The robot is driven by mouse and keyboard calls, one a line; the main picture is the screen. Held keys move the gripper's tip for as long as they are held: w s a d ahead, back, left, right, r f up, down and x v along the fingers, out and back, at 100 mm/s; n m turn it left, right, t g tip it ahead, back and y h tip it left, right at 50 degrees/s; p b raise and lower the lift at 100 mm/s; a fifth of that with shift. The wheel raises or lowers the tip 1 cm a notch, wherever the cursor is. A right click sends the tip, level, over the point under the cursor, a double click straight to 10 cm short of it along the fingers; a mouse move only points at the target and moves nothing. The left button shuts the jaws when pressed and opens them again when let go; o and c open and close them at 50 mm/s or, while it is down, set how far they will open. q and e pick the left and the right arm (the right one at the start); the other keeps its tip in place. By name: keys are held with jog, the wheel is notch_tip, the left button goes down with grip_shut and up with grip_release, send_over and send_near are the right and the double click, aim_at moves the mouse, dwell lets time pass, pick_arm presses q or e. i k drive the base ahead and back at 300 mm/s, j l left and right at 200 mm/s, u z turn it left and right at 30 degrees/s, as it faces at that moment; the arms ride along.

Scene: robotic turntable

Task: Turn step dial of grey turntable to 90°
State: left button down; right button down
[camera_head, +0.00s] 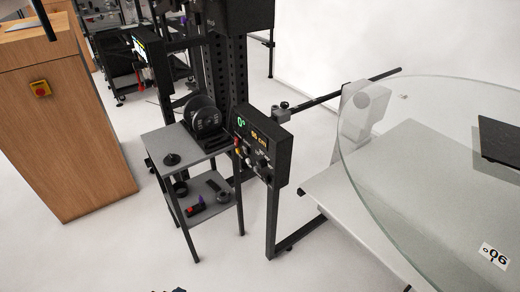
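A black control box (262,148) stands on a dark post near the middle of the head view. Its display shows a green "0°" (241,122) and an orange reading in cm that is too small to read surely. Several small dark knobs (262,163) sit on its face below the display; I cannot read their labels or tell which is the step dial. Red and yellow parts show at its left edge. A large round glass turntable top (430,170) is at the right, with a white "90°" label (493,255) seen upside down. Neither gripper can be made out.
A small grey two-shelf cart (190,150) with black parts and small tools stands left of the control box.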

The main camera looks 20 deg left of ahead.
aim_at(261, 164)
jog(key=i+j, duration=0.15)
jog(key=j, duration=0.65)
jog(key=i+j+z, duration=0.1)
jog(key=j, duration=0.75)
jog(key=i+j, duration=0.1)
jog(key=j, duration=0.75)
jog(key=i+j+z, duration=0.1)
jog(key=j, duration=0.7)
